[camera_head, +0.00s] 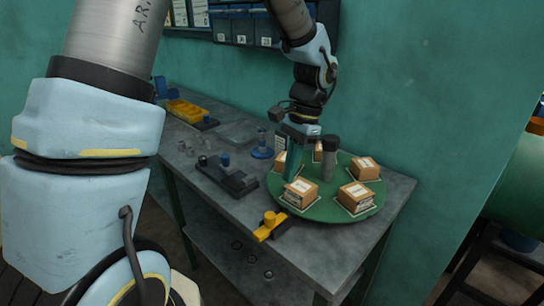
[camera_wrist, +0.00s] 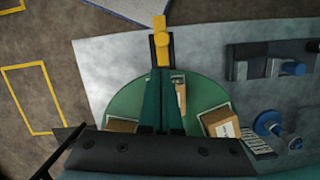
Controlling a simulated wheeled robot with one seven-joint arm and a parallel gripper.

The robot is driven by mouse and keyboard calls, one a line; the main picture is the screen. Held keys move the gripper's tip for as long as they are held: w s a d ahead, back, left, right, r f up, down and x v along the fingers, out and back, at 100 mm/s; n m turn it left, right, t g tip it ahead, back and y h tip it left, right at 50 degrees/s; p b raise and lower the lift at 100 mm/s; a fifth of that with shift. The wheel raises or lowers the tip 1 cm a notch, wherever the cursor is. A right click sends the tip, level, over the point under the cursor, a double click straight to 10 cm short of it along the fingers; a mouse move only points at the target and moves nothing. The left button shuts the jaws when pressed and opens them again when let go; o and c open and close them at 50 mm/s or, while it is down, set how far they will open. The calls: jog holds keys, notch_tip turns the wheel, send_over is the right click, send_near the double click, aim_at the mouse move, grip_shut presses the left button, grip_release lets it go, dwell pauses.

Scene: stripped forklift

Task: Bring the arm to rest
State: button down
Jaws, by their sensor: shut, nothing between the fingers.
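My gripper (camera_head: 291,172) hangs at the end of my arm over the left part of a round green turntable (camera_head: 330,208) on the grey workbench. Its two teal fingers point down and are closed together with nothing between them. The wrist view also shows the shut fingers (camera_wrist: 162,85) above the green disc (camera_wrist: 125,100). Several small cardboard boxes stand on the disc, among them a front-left box (camera_head: 300,194), a front-right box (camera_head: 356,198) and a back-right box (camera_head: 365,168). My gripper partly hides the back of the disc.
A dark grey post (camera_head: 329,158) rises from the disc close to my gripper. A yellow-handled clamp (camera_head: 270,224) sits at the bench's front edge. A black fixture (camera_head: 226,176), a blue round-based piece (camera_head: 262,146) and a yellow tray (camera_head: 187,111) stand left. Wall bins (camera_head: 240,27) hang behind.

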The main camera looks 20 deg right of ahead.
jog(key=shift+a, duration=0.1)
jog(key=a+f+n+t+h+b, duration=0.1)
jog(key=a+n, duration=0.5)
jog(key=a, duration=0.7)
jog(key=w+a+n+t+h+b, duration=0.1)
jog(key=a+n+b, duration=0.1)
jog(key=a+n, duration=0.5)
jog(key=a, duration=0.6)
jog(key=shift+w+a+f+h, duration=0.15)
jog(key=shift+w+f+h, duration=0.1)
jog(key=shift+f+h, duration=0.15)
